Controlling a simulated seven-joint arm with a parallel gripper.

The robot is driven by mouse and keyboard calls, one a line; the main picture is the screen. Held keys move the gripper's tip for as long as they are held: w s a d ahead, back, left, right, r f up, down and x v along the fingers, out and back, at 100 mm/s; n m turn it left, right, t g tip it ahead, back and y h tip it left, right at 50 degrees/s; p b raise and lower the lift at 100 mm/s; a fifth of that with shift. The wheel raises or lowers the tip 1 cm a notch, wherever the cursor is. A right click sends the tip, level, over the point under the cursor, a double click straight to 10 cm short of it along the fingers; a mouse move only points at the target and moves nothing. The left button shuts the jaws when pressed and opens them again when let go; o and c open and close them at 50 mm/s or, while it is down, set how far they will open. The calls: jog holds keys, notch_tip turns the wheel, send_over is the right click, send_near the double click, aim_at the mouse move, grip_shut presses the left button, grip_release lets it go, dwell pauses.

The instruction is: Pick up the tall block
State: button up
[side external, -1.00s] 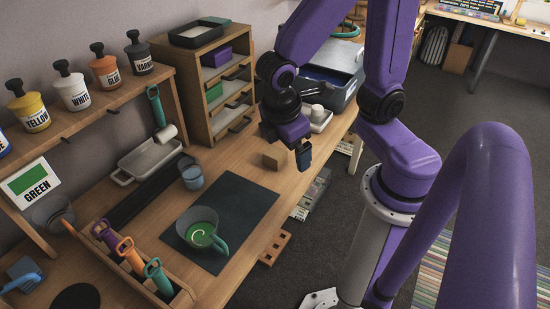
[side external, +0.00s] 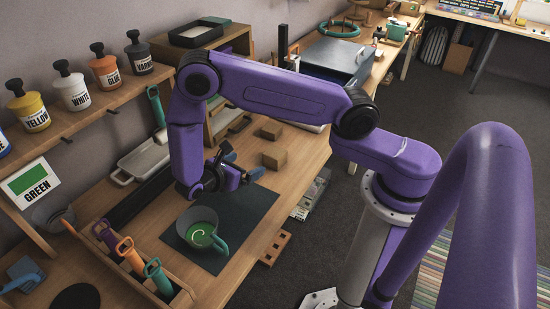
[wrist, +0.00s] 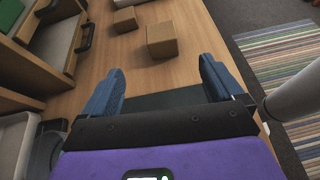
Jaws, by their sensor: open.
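Two plain wooden blocks stand on the wooden table. The larger-looking one (side external: 274,158) is nearer the mat, and the other block (side external: 271,129) is farther back. In the wrist view the nearer block (wrist: 162,41) lies ahead of the fingers, and the smaller-looking block (wrist: 125,20) is beyond it to the left. I cannot tell for sure which is the tall block. My gripper (side external: 242,164) is left of the nearer block, by the mat's back edge. In the wrist view its blue fingers (wrist: 160,70) are spread apart with nothing between them.
A white tray (side external: 146,160) and a wooden drawer unit (wrist: 28,55) stand along the left. A tool rack (side external: 98,262) is at the front. Table around the blocks is clear.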

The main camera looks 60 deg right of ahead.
aim_at(273, 154)
jog(key=x, duration=1.3)
jog(key=shift+w+a+f, duration=0.1)
jog(key=shift+f, duration=0.05)
jog(key=shift+x, duration=2.6)
jog(key=c, duration=1.1)
